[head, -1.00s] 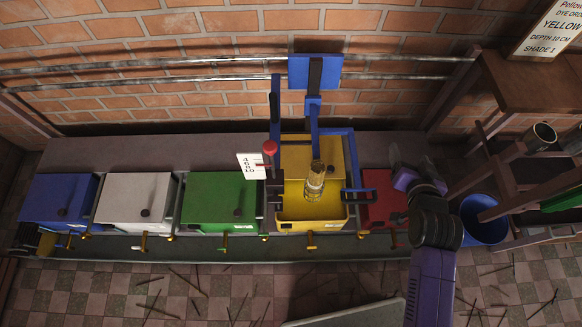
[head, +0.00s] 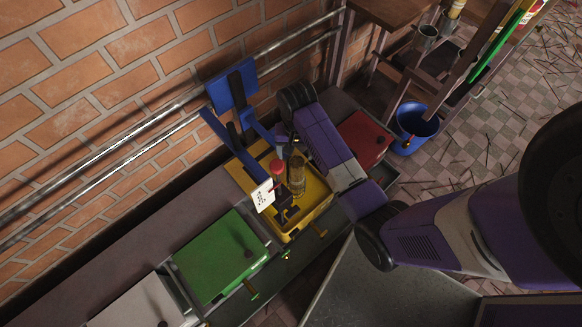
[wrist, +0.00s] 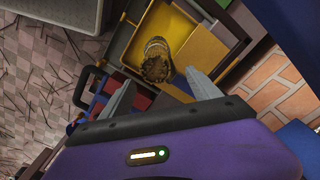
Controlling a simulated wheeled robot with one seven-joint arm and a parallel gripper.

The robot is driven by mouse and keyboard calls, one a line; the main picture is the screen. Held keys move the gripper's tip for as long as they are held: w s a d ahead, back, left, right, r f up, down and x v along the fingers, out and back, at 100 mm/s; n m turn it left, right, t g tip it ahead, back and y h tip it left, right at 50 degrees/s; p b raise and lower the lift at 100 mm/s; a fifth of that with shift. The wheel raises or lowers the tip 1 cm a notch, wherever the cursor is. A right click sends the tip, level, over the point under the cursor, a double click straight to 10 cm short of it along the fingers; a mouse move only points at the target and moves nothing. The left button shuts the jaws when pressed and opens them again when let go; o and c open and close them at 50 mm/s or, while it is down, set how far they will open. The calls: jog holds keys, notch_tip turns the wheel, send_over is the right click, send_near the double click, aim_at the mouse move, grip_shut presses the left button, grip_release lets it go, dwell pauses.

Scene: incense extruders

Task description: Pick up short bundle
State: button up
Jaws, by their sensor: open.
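The short bundle, a brown tied bundle of sticks (head: 297,175), stands in the yellow vat (head: 318,211). In the wrist view the bundle (wrist: 157,62) shows its end toward the camera, inside the yellow vat (wrist: 138,40). My gripper (wrist: 160,78) is open, with its two grey fingertips apart on either side of the bundle's near end. No contact shows, and I cannot tell the remaining depth between them. In the head view my arm reaches over the vat's back right, and the fingers cannot be made out.
A blue frame (head: 233,88) rises behind the vat. A red-knobbed lever (head: 278,167) and a white number card (head: 263,195) stand close left of the bundle. A green vat (head: 222,255) is left, a red one (head: 365,138) right. A blue bucket (head: 416,127) stands farther right.

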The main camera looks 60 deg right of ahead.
aim_at(297, 167)
jog(key=shift+s+a+f+b, duration=0.1)
jog(key=shift+s+f+b, duration=0.1)
jog(key=shift+f, duration=1.1)
jog(key=shift+s+a+f+b, duration=0.1)
jog(key=shift+s+f+b, duration=0.05)
jog(key=shift+f, duration=1.15)
jog(key=shift+s+a+f+b, duration=0.1)
jog(key=shift+s+f+b, duration=0.1)
jog(key=shift+f, duration=1.1)
grip_shut()
